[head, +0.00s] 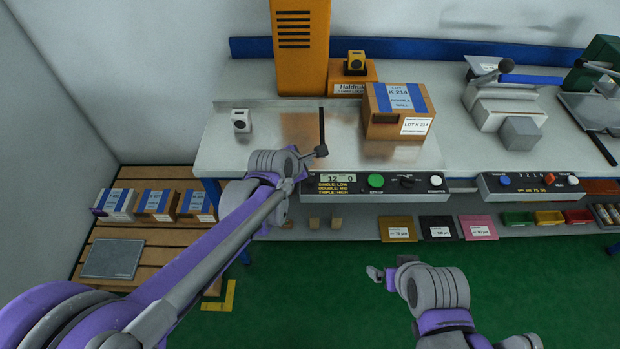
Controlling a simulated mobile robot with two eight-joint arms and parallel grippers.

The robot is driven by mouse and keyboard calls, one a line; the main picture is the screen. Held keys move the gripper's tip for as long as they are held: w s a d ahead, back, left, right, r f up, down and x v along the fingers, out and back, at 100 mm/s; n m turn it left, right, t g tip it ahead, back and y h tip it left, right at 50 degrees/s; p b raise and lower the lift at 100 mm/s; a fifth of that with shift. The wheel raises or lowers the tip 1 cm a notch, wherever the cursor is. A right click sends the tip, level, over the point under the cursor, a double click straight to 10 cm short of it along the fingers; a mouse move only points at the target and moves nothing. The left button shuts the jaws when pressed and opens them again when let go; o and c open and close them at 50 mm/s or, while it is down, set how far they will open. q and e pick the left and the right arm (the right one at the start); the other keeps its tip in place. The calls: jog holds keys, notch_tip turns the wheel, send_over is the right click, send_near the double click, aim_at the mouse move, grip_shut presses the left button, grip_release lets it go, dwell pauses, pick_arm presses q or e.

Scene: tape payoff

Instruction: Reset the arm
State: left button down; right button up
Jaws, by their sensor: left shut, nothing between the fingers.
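A thin dark lever (322,128) with a knob at its lower end stands upright at the front of the left bench top. My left gripper (303,158) is shut and empty just left of the knob; I cannot tell whether they touch. My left wrist hides part of the bench edge. My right gripper (377,274) is low in front of the bench, over the green floor, away from the lever; its finger gap is unclear.
A control panel (345,187) with a display and buttons runs along the bench front. A box labelled K 214 (382,127) sits right of the lever. An orange machine column (300,70) stands behind. Boxes sit on a pallet (150,235) at left.

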dwell(0.5)
pick_arm(q)
jog(key=s+a+m+g+y, duration=0.1)
jog(key=s+a+m, duration=0.4)
jog(key=s+m, duration=0.2)
jog(key=s+a+f+m+g+y, duration=0.1)
jog(key=s+a+m, duration=0.5)
jog(key=s, duration=0.5)
jog(key=s+a+f+m+g+y, duration=0.1)
jog(key=s+a+m, duration=0.5)
jog(key=s+m, duration=0.3)
jog(key=shift+s+f+y, duration=0.2)
jog(key=shift+s+y, duration=0.2)
jog(key=shift+s, duration=0.15)
dwell(0.8)
